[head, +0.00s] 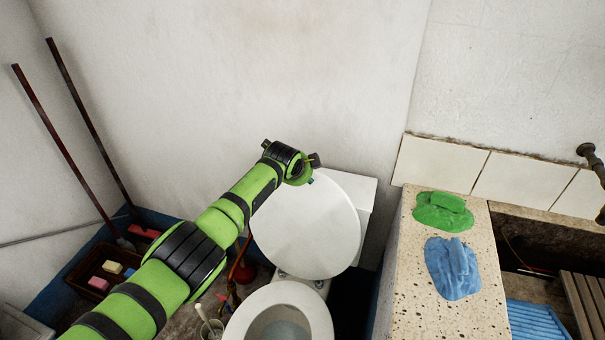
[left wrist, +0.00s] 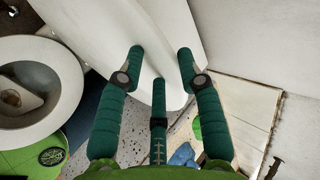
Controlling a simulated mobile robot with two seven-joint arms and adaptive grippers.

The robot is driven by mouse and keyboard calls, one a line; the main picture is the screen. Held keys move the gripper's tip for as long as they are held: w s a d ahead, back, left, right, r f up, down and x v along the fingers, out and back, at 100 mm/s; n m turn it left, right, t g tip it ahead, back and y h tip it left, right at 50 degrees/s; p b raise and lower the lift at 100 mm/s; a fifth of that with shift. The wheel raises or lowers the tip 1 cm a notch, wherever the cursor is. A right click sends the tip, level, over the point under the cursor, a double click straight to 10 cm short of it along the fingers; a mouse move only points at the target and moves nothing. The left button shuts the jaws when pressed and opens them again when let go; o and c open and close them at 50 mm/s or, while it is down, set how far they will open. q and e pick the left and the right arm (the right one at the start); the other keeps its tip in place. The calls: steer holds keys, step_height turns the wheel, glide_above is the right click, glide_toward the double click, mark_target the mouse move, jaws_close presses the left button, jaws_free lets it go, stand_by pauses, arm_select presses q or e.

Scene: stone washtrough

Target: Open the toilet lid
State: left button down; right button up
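The white toilet lid (head: 306,228) stands raised, leaning back towards the tank (head: 352,190) in the head view. The toilet bowl (head: 280,318) below it is uncovered, with its inside showing; the bowl also shows at the left of the left wrist view (left wrist: 68,92). My left arm reaches to the lid's upper left edge, and its fingers are mostly hidden in the head view. In the left wrist view my left gripper (left wrist: 160,62) has its green fingers spread, with the white lid (left wrist: 105,22) beyond them. I cannot tell whether they touch it. My right gripper is not in view.
A stone counter (head: 408,285) with a green cloth (head: 443,212) and a blue cloth (head: 452,268) stands close on the right. A brown crate (head: 88,262) and two long poles (head: 85,128) are at the left. The wall stands close behind the toilet.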

arm_select(q)
steer(key=c, duration=1.1)
jaws_free()
steer(key=shift+w+d+r, duration=0.2)
steer(key=shift+d+r, duration=0.05)
steer(key=shift+r, duration=0.15)
steer(key=v, duration=1.1)
steer(key=shift+s+a, duration=0.35)
steer(key=shift+s, duration=0.1)
